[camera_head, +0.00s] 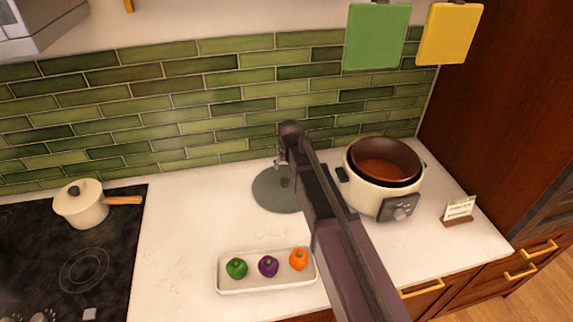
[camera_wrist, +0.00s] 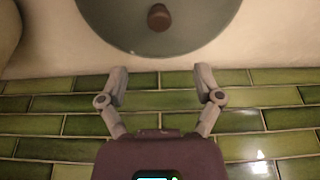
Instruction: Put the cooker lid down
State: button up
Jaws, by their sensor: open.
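The cooker lid (camera_head: 268,193) is a round grey-green disc, lying flat on the white counter left of the cooker, partly hidden by my arm. In the wrist view the lid (camera_wrist: 110,18) shows at the top with its brown knob (camera_wrist: 158,17) facing me. My gripper (camera_wrist: 160,80) is open, its two fingers apart with nothing between them, and the knob is beyond the fingertips. In the head view my gripper (camera_head: 281,163) is over the lid's back part. The cooker (camera_head: 370,195) is a cream pot, uncovered, with reddish-brown food inside.
A white tray (camera_head: 265,288) with green, purple and orange peppers sits in front of the lid. A lidded cream pot (camera_head: 82,206) stands on the black hob at left. A small card stand (camera_head: 458,211) is at right. Green tiles rise behind. Counter left of the lid is clear.

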dwell(0.5)
jog(key=s+d+m+g+h, duration=0.1)
jog(key=s+d+m+g, duration=0.2)
jog(key=s+d, duration=1.9)
jog(key=shift+s+f, duration=0.25)
jog(key=shift+f, duration=0.15)
notch_tip(320, 180, down, 3)
jog(key=b, duration=0.3)
